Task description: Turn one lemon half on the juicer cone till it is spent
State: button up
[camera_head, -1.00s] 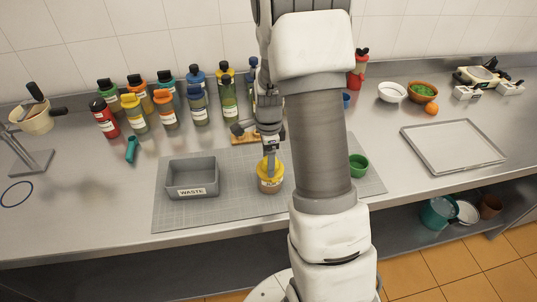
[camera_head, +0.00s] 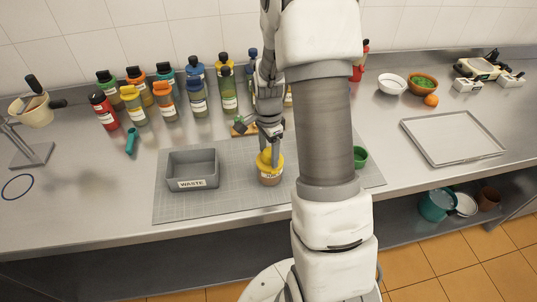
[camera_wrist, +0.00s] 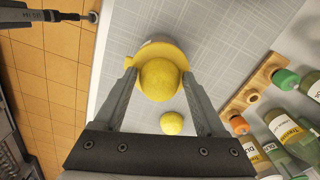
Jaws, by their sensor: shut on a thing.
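The juicer (camera_head: 270,177) stands upright on the grey mat, with a yellow top and a label on its front. In the wrist view its yellow rim (camera_wrist: 141,55) shows around a lemon half (camera_wrist: 159,80). My gripper (camera_wrist: 158,75) points down over the juicer and is shut on this lemon half, one finger on each side. The cone is hidden under the fruit. In the head view my gripper (camera_head: 271,149) meets the yellow top. A second yellow lemon piece (camera_wrist: 171,123) lies apart from the juicer, between my fingers in the wrist view.
A grey waste bin (camera_head: 192,182) stands left of the juicer on the mat (camera_head: 233,203). Several bottles (camera_head: 197,98) and a wooden rack (camera_wrist: 252,88) are behind. A green cup (camera_head: 360,158) is to the right, partly behind my arm. A metal tray (camera_head: 453,157) lies further right.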

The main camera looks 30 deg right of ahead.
jog(key=shift+f+b, duration=0.15)
jog(key=shift+b, duration=0.75)
jog(key=shift+s+n, duration=0.1)
jog(key=shift+n, duration=1)
jog(key=shift+r+p, duration=2.55)
jog(key=shift+r, duration=1.15)
jog(key=shift+a+f+n, duration=0.3)
jog(key=shift+a+n, duration=0.2)
jog(key=a+f+n+b, duration=0.1)
jog(key=a+f+n, duration=0.4)
jog(key=a+n, duration=0.6)
jog(key=shift+a+n, duration=0.25)
jog(key=shift+n, duration=1.55)
